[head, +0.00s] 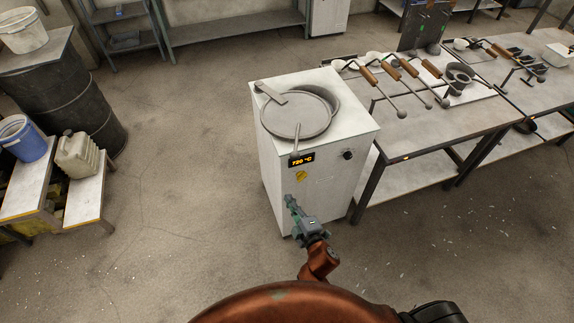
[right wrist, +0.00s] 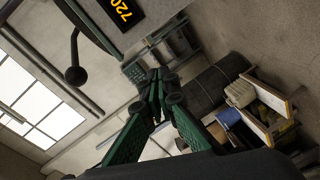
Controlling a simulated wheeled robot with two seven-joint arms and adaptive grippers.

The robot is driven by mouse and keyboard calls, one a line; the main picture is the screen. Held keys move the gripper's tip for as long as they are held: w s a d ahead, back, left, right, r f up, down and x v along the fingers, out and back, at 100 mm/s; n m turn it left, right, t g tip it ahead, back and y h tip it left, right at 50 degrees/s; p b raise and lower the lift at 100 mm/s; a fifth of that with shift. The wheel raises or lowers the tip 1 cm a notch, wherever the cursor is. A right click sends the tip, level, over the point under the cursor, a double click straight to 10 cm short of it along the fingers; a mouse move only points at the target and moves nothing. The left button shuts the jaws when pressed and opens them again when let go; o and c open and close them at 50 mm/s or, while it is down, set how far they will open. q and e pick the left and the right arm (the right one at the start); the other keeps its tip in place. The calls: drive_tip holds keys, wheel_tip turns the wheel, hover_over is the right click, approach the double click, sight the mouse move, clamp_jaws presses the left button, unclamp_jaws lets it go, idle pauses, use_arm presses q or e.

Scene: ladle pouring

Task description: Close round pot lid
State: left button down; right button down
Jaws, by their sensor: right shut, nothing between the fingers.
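The round grey pot lid (head: 292,116) lies flat on top of a white furnace cabinet (head: 320,190). It sits off to the left and front, so the pot rim (head: 345,92) shows as a crescent at its back right. A flat arm (head: 270,93) joins the lid at the back left. The lid's handle (head: 296,142) sticks out over the front edge; its rod and ball end (right wrist: 75,75) show in the right wrist view. My right gripper (head: 288,200) is shut and empty, low before the cabinet front, below the handle; its fingers (right wrist: 168,86) meet in the wrist view. My left gripper is out of view.
The furnace front carries a lit display (head: 301,160) reading 720 °C and a knob (head: 348,155). A metal table (head: 430,135) with several ladles stands close on the right. A black drum (head: 70,105) and a jerrycan (head: 78,155) stand at the left. The floor between is clear.

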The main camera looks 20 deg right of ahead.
wheel_tip(320, 180, up, 12)
drive_tip(key=n+t, duration=0.2)
drive_tip(key=w+a, duration=0.2)
drive_tip(key=w, duration=0.8)
drive_tip(key=shift+t, duration=0.3)
drive_tip(key=d, duration=0.2)
drive_tip(key=s+d, duration=0.1)
drive_tip(key=d, duration=0.1)
drive_tip(key=shift+s+f+b, duration=0.1)
drive_tip(key=shift+b, duration=0.3)
